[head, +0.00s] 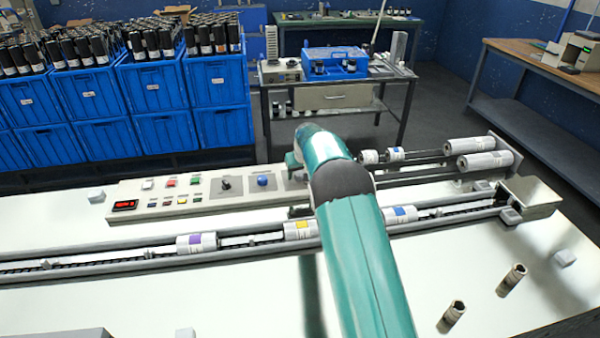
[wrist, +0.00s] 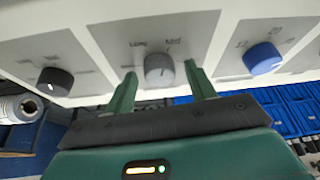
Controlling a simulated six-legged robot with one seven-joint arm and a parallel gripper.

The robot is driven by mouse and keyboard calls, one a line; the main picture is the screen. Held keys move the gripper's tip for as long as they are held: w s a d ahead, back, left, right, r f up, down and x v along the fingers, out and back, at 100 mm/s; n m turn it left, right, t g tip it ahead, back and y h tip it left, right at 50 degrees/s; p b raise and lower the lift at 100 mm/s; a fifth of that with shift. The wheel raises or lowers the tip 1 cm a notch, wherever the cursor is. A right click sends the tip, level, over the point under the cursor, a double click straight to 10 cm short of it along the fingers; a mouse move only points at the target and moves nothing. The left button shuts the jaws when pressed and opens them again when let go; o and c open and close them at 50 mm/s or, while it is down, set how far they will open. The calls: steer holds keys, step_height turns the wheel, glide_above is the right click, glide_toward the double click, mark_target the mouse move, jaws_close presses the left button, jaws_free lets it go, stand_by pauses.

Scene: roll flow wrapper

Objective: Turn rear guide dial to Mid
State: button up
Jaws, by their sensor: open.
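A grey dial (wrist: 158,68) is in the middle of the wrist view, on a light panel with small printed labels above it; one seems to read Mid. Its pointer setting is too small to tell. My gripper (wrist: 160,76) is open, with one green finger on each side of the grey dial. I cannot tell whether either finger touches it. A blue dial (wrist: 263,57) is to the right and a black dial (wrist: 55,82) to the left. In the head view my arm hides the grey dial; the blue dial shows there too (head: 263,181).
In front runs a conveyor (head: 130,257) with wrapped rolls. Large rolls (head: 483,162) sit on rods at the right. Blue crates (head: 155,100) stand behind.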

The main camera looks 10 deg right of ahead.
steer(key=c, duration=1)
steer(key=shift+o, duration=0.2)
steer(key=shift+a+m+h, duration=0.1)
steer(key=shift+m+h, duration=0.5)
steer(key=shift+m, duration=1)
steer(key=o, duration=1)
steer(key=shift+c, duration=0.2)
steer(key=shift+r, duration=0.15)
